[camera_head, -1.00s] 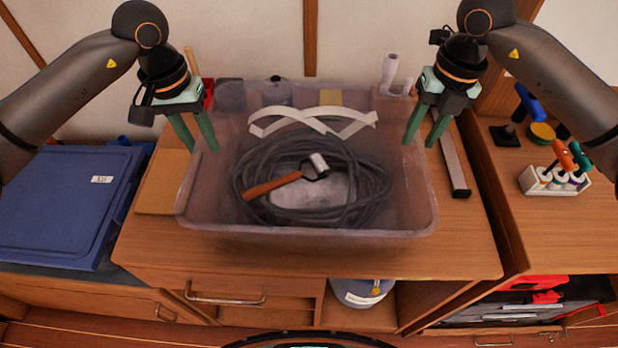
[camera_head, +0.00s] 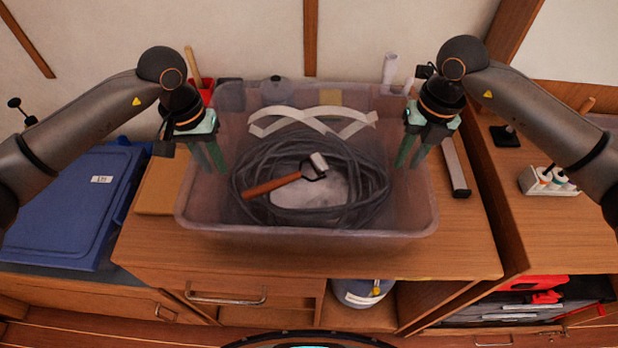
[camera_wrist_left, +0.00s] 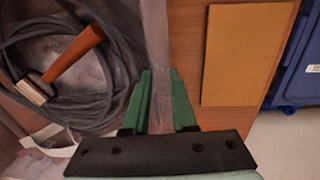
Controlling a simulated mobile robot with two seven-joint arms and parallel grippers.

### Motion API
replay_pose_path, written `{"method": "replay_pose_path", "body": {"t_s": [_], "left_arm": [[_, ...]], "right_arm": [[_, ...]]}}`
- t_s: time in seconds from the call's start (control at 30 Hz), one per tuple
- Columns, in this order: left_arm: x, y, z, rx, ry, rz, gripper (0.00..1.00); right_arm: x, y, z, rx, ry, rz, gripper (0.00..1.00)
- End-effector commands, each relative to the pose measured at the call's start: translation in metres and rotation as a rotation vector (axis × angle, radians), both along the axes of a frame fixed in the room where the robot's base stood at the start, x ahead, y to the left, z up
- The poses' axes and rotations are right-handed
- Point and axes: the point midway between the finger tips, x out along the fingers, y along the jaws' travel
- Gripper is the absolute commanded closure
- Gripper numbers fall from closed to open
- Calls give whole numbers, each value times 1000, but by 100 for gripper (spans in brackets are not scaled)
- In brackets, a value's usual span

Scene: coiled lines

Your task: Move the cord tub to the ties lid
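The cord tub (camera_head: 300,234) is a translucent grey-purple bin on the wooden cabinet. My left gripper (camera_head: 216,170) is at the tub's left wall. In the left wrist view its green fingers (camera_wrist_left: 160,78) stand on both sides of that wall, close against it. My right gripper (camera_head: 408,164) is at the right wall, its fingers close together; its contact is less clear. A blue lid (camera_head: 65,205) with a small white label lies at left; I take it for the ties lid.
A tan board (camera_head: 160,185) lies between tub and blue lid. Right of the tub are a grey bar (camera_head: 455,168) and a white holder (camera_head: 546,181). A red container (camera_head: 203,90) and white rolls (camera_head: 389,68) stand behind. The cabinet top before the tub is clear.

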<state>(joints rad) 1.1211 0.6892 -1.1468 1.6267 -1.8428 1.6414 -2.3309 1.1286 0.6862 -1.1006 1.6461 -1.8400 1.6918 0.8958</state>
Motion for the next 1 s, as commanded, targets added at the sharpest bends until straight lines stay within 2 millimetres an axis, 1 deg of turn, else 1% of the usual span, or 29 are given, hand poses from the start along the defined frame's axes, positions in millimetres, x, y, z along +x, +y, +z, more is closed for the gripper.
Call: {"method": "replay_pose_path", "body": {"t_s": [0.03,0.13,0.17,0.53,1.0], "left_arm": [[0,-1,1,-3,-1,-2,87],[0,-2,1,-4,-1,-3,98],[0,-2,1,-5,-1,-3,100],[-1,-6,2,-14,-4,-11,100],[-1,-7,2,-15,-4,-12,100]], "right_arm": [[0,1,0,3,-1,2,87],[0,2,1,5,-1,3,98],[0,2,1,5,-1,3,100],[0,6,2,14,-3,10,100],[-1,7,2,15,-4,12,100]]}}
